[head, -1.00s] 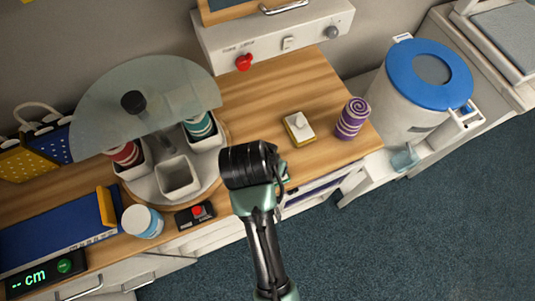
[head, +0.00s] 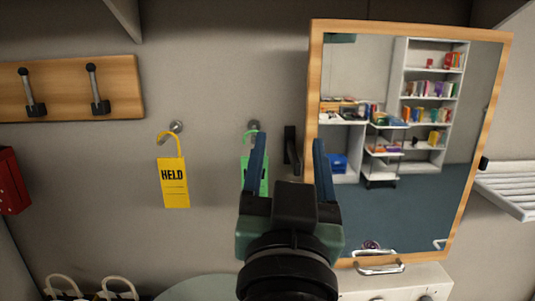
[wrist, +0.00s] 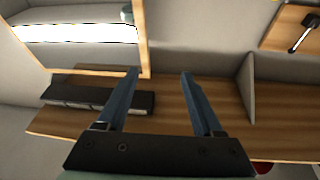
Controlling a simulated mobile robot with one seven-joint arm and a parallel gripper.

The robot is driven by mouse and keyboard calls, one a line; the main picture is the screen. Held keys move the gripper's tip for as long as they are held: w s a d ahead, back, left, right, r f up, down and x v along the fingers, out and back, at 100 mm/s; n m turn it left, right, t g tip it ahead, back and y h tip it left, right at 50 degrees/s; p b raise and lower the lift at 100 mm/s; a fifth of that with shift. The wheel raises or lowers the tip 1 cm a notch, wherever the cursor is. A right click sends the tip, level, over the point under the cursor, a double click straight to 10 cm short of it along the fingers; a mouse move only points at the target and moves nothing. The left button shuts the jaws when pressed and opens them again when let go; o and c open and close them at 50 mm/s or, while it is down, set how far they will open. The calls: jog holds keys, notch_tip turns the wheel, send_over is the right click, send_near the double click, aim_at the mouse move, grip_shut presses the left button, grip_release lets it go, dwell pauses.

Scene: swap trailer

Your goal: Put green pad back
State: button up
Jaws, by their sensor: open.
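My gripper (head: 291,150) is raised in front of the wall in the head view, its two blue fingers apart with nothing between them. It is also open and empty in the wrist view (wrist: 160,75). A green tag (head: 247,178) hangs from a wall hook just left of the fingers, partly hidden behind the left finger. I see no separate green pad that I can make out for certain in either current view.
A yellow HELD tag (head: 174,183) hangs on a hook to the left. A wood-framed mirror (head: 400,190) stands to the right, close to the gripper. A hook board (head: 70,88) is at upper left. The wrist view shows a dark box (wrist: 95,97) by a wooden surface (wrist: 65,123).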

jog(key=s+a+r+n+t+y, duration=0.1)
jog(key=s+r+t, duration=0.5)
jog(key=r, duration=0.8)
jog(key=s+a+n, duration=0.1)
jog(key=s, duration=0.2)
jog(key=shift+s+a+y, duration=0.15)
jog(key=shift+a+y, duration=0.1)
jog(key=shift+y, duration=0.15)
